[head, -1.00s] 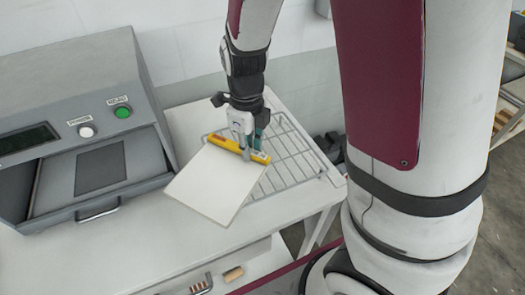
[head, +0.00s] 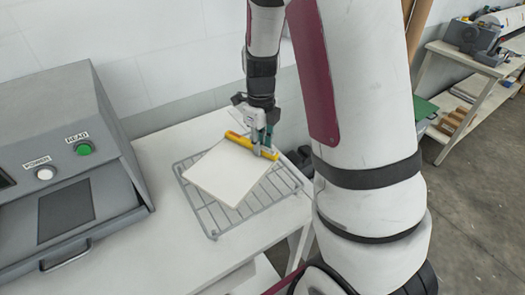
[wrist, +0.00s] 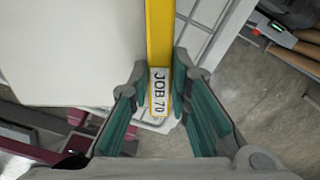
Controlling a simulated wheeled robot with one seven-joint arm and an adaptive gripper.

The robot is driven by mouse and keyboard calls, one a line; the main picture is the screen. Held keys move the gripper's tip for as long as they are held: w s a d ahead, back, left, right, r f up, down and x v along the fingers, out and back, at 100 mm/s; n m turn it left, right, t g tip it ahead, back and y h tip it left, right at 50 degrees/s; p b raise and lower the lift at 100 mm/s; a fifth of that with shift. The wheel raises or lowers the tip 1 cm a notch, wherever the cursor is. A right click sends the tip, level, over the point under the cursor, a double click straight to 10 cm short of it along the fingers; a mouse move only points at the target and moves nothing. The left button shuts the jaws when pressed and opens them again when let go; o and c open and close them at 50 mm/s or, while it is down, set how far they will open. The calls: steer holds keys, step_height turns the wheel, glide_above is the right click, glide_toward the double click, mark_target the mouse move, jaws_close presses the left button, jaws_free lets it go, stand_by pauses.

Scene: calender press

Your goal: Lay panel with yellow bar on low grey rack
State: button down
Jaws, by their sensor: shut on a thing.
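The white panel (head: 229,172) has a yellow bar (head: 250,146) along its far edge. In the head view it is over the low grey rack (head: 212,219), covering its middle; I cannot tell whether it touches the wires. My gripper (head: 262,146) is shut on the yellow bar near its right end. In the wrist view the teal-lined fingers (wrist: 160,110) flank the bar (wrist: 160,35), beside a tag reading JOB 70 (wrist: 159,92). The panel (wrist: 75,50) extends to the left there, and rack wires (wrist: 205,20) show to the right.
Dark items (head: 302,158) lie by the rack's right side. A second bench (head: 470,75) stands at the far right.

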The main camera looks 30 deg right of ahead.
steer(key=shift+w+d+f, duration=0.1)
steer(key=shift+w+d, duration=0.1)
steer(key=shift+d, duration=0.3)
steer(key=shift+f+p, duration=0.35)
steer(key=shift+f, duration=1.35)
steer(key=c, duration=1.5)
jaws_free()
